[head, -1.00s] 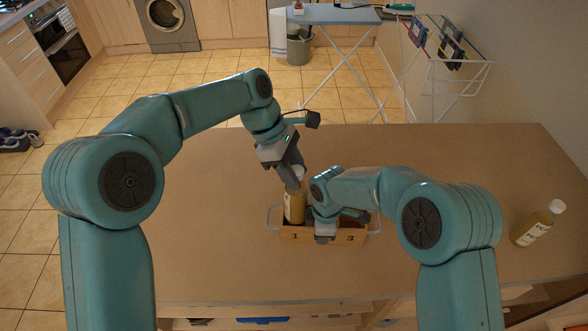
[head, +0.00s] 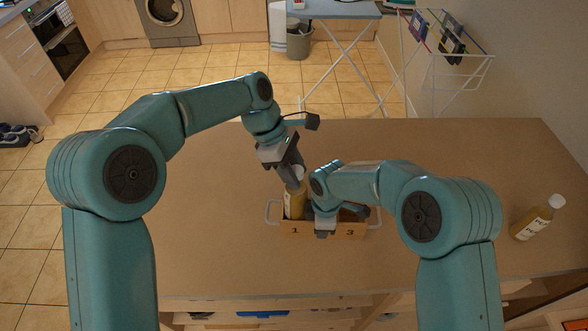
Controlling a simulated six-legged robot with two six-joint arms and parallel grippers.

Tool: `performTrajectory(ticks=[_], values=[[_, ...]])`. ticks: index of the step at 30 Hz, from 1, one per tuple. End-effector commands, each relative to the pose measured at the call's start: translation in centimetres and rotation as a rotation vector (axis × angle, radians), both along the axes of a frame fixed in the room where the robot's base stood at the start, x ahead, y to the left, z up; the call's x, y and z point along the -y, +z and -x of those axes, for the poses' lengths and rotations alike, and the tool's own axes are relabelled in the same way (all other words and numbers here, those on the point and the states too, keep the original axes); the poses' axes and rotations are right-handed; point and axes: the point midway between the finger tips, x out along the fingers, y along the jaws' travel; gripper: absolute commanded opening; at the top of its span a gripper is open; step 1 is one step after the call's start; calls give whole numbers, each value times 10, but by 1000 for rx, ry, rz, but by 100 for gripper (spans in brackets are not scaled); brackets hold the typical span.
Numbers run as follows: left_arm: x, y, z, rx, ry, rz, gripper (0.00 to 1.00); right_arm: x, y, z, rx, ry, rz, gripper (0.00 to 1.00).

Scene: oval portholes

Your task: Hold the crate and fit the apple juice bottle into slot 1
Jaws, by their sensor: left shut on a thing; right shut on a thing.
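The wooden crate (head: 294,230) stands on the table with its numbered side facing me; 1 and 3 can be read and the middle is covered. A bottle of yellow-brown juice (head: 294,205) stands nearly upright at slot 1, its lower part hidden behind the crate's front wall. My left gripper (head: 297,176) is shut on this bottle near its white cap. My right gripper (head: 324,228) is shut on the crate's front wall, between the numbers. Whether the bottle touches the crate floor cannot be seen.
Another juice bottle (head: 538,218) with a white cap stands at the table's right side. The brown table (head: 220,245) is clear left of the crate and behind it. An ironing board (head: 330,10) and a drying rack (head: 440,55) stand beyond the table.

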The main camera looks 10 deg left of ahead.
Motion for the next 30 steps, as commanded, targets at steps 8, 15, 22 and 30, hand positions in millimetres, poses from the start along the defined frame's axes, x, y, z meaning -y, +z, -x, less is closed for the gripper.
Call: performTrajectory(ticks=[8, 15, 22, 30], values=[[0, -5, -1, 2, 1, 1, 0, 0, 0, 0, 1, 0, 0, 0], [0, -12, -1, 2, 1, 1, 0, 0, 0, 0, 1, 0, 0, 0], [0, -18, -1, 2, 1, 1, 0, 0, 0, 0, 1, 0, 0, 0], [0, -19, -1, 2, 1, 1, 0, 0, 0, 0, 1, 0, 0, 0]])
